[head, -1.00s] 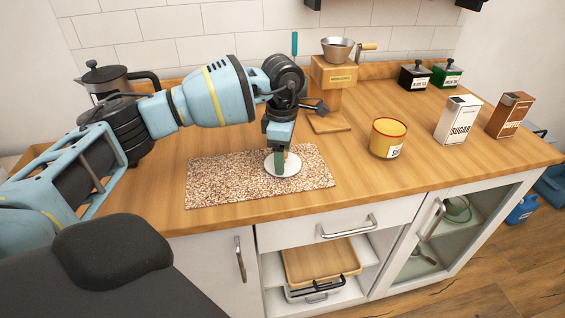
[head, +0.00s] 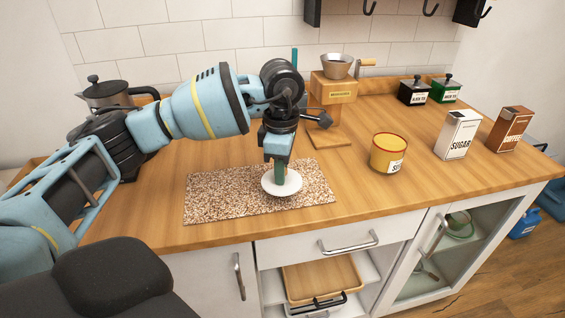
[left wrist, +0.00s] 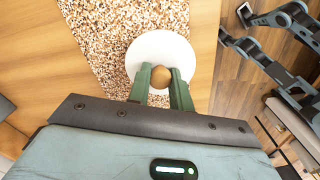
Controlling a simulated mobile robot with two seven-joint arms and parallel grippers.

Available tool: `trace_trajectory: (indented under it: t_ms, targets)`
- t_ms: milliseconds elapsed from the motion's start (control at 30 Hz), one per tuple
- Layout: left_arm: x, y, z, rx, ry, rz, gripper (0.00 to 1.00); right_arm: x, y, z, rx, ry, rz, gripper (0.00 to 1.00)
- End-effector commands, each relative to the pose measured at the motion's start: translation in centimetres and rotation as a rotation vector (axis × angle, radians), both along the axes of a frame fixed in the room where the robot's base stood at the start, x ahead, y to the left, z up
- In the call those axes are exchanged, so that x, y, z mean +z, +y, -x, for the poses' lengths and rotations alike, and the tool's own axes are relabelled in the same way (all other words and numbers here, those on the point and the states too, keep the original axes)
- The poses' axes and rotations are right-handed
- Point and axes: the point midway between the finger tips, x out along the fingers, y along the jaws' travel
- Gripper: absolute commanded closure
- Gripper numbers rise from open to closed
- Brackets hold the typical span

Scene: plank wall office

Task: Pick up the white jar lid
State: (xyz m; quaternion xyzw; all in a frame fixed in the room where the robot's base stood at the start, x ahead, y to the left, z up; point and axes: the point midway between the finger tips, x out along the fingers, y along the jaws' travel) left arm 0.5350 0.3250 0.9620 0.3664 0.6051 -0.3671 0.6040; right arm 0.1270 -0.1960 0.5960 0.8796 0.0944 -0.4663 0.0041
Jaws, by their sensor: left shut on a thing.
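The white jar lid (head: 282,186) is a round white disc with a wooden knob, over the speckled mat (head: 215,198). My left gripper (head: 281,172) points down from above and is shut on the lid's knob. In the left wrist view, the two green fingers (left wrist: 161,82) sit on either side of the round brown knob, and the white lid (left wrist: 160,45) spreads out beyond them. The lid looks about level. I cannot tell how much gap there is between lid and mat. My right gripper is not in view.
A yellow canister (head: 388,153) stands open, right of the mat.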

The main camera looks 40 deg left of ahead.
Motion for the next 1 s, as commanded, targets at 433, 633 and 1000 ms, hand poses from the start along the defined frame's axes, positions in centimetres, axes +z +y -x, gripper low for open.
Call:
trace_trajectory:
  t_ms: [433, 633, 1000]
  targets:
    - [0.8, -5.0, 7.6, -0.003, -0.001, 0.0, 1.0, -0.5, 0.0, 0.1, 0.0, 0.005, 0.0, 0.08]
    - [1.0, -6.2, 9.2, -0.001, -0.001, 0.0, 1.0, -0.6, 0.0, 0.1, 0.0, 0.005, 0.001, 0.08]
    - [1.3, -6.5, 9.7, -0.031, -0.001, 0.0, 1.0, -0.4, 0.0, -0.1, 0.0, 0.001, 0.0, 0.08]
